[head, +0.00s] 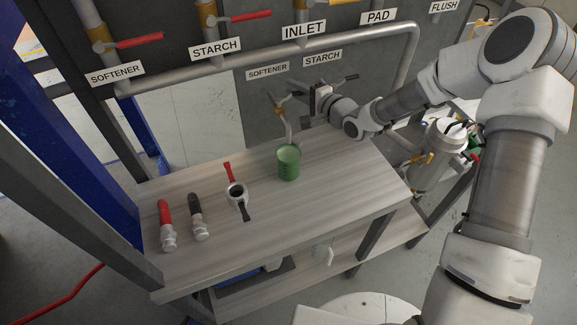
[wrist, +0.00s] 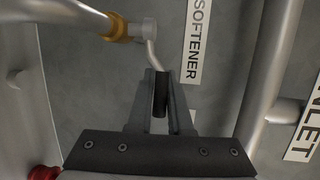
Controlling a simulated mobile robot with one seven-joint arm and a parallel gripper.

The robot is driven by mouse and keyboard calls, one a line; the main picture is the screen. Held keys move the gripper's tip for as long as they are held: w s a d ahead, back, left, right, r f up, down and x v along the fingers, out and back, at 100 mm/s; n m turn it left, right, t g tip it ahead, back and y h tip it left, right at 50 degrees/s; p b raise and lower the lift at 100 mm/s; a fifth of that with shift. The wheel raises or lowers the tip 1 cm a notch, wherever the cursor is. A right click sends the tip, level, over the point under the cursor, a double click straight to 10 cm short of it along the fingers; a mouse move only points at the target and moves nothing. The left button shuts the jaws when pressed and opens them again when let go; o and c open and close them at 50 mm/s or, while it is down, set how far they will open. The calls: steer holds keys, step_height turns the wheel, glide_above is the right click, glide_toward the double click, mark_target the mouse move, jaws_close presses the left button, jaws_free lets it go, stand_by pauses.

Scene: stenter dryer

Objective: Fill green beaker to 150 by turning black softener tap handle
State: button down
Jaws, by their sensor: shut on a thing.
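The green beaker (head: 289,163) stands upright on the wooden table, below the thin spout (head: 289,132) of the softener tap (head: 281,110). I cannot read its level or see any stream. My gripper (head: 309,98) reaches in from the right at the softener tap, above and behind the beaker. In the wrist view, my gripper (wrist: 160,80) is shut on the black softener tap handle (wrist: 160,100), which lies between the two fingers. The handle's grey stem joins the brass-collared tap (wrist: 122,28). The small SOFTENER label (wrist: 196,42) is just to its right.
A red-handled valve (head: 165,225), a black-handled valve (head: 198,217) and a fitting with red and black handles (head: 237,193) lie on the table (head: 330,195), left of the beaker. A black starch handle (head: 347,78) is right of my gripper. A horizontal pipe (head: 250,56) runs above.

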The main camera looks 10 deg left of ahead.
mark_target(301, 93)
steer(key=shift+s+d+m+t+h+b, duration=0.25)
steer(key=shift+d+m+t+h+b, duration=0.05)
steer(key=shift+m+t+h+b, duration=0.4)
steer(key=shift+s+d+m+t+h+b, duration=0.25)
steer(key=shift+m+t+h+b, duration=0.3)
steer(key=shift+m+t+h, duration=0.2)
steer(key=shift+s+d+f+m+t+h+b, duration=0.1)
steer(key=shift+s+m+t+h+b, duration=0.25)
steer(key=shift+m+t+h+b, duration=0.5)
steer(key=shift+s+d+m+t+h+b, duration=0.35)
steer(key=shift+m+h, duration=0.25)
steer(key=shift+h, duration=0.2)
steer(key=shift+s+d+m+t+h+b, duration=0.1)
steer(key=shift+m+t+h+b, duration=0.15)
steer(key=shift+m+h+b, duration=0.45)
steer(key=shift+p, duration=0.3)
